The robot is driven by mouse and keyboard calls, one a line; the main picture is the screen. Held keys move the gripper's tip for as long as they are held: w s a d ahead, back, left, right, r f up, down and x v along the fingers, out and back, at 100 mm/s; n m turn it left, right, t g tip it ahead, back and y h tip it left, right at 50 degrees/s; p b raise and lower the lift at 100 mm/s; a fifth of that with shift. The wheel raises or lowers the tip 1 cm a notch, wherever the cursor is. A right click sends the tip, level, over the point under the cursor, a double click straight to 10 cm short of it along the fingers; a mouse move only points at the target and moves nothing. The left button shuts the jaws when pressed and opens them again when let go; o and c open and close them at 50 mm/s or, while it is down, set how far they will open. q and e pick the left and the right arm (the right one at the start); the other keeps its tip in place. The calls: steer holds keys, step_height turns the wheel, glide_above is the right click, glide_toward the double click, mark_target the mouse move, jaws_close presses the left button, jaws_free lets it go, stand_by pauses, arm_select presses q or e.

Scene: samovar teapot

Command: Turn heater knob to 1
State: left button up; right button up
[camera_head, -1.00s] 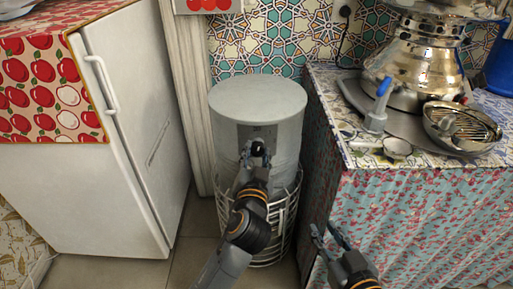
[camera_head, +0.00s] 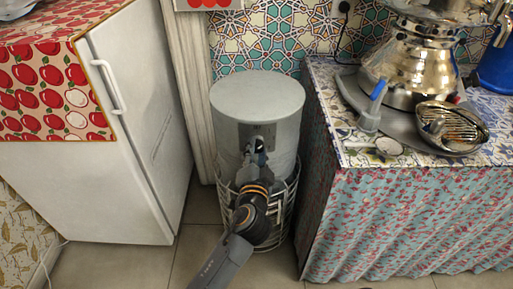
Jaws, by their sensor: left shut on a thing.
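The heater (camera_head: 258,98) is a grey cylinder in a white wire stand, between the fridge and the counter. Its square front panel (camera_head: 266,131) faces me. The dark knob on that panel is mostly hidden by my left gripper (camera_head: 258,148), which is shut on it. My left arm comes up from the bottom and covers the lower front of the heater. The knob's setting and any marks cannot be read. My right gripper is not in view.
A white fridge (camera_head: 95,195) with an apple-patterned cloth stands at the left. A cloth-covered counter at the right holds a metal samovar (camera_head: 412,65), a metal bowl (camera_head: 455,130) and a tray. The tiled floor (camera_head: 200,245) is clear in front of the heater.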

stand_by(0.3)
arm_select(q)
steer(key=o, duration=1.2)
steer(key=shift+c, duration=0.2)
steer(key=s, duration=1.2)
steer(key=shift+a+r, duration=0.25)
steer(key=shift+r, duration=0.05)
